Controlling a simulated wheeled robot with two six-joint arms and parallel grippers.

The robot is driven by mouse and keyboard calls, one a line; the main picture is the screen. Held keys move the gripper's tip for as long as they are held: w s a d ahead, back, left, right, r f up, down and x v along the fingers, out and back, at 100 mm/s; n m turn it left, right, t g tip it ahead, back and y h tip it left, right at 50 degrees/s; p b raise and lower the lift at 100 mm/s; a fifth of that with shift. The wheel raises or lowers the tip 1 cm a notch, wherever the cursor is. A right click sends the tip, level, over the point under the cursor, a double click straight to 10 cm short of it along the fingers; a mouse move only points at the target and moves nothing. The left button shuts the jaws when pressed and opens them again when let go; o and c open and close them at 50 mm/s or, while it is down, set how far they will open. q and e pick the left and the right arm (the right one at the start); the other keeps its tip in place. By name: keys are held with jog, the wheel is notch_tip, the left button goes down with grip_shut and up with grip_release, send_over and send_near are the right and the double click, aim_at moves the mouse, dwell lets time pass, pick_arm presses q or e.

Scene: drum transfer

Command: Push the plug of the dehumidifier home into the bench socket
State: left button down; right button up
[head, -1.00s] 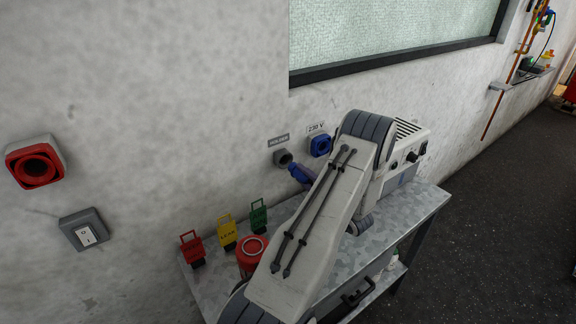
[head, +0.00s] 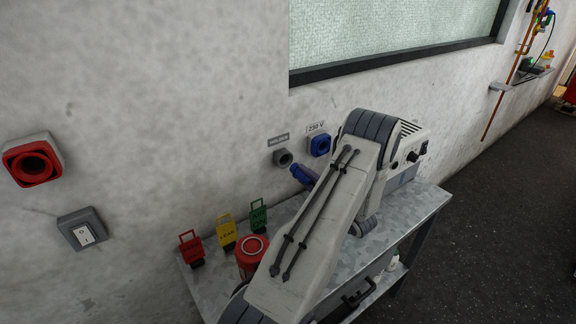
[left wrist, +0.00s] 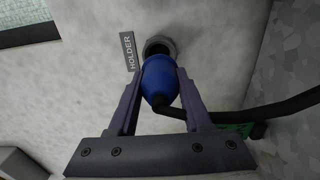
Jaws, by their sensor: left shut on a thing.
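The blue plug (head: 302,175) is just off the mouth of the grey holder (head: 283,158) on the wall, apart from it in the head view. In the left wrist view my left gripper (left wrist: 161,92) is shut on the blue plug (left wrist: 160,80), its purple fingers on both sides. The grey holder (left wrist: 159,46) is right behind the plug there, and a black cable leaves the plug to the right. The blue 230 V socket (head: 320,146) is on the wall right of the holder, with nothing in it. The white dehumidifier (head: 408,150) is partly hidden by my left arm. My right gripper is not in view.
Red, yellow and green tags (head: 227,233) stand along the bench's wall side, with a red can (head: 252,257) near them. The metal bench (head: 425,205) is partly covered by my arm.

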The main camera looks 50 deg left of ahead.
aim_at(311, 181)
pick_arm(q)
jog(key=shift+s+d+b, duration=0.15)
jog(key=shift+d+b, duration=0.15)
jog(key=shift+d, duration=1.5)
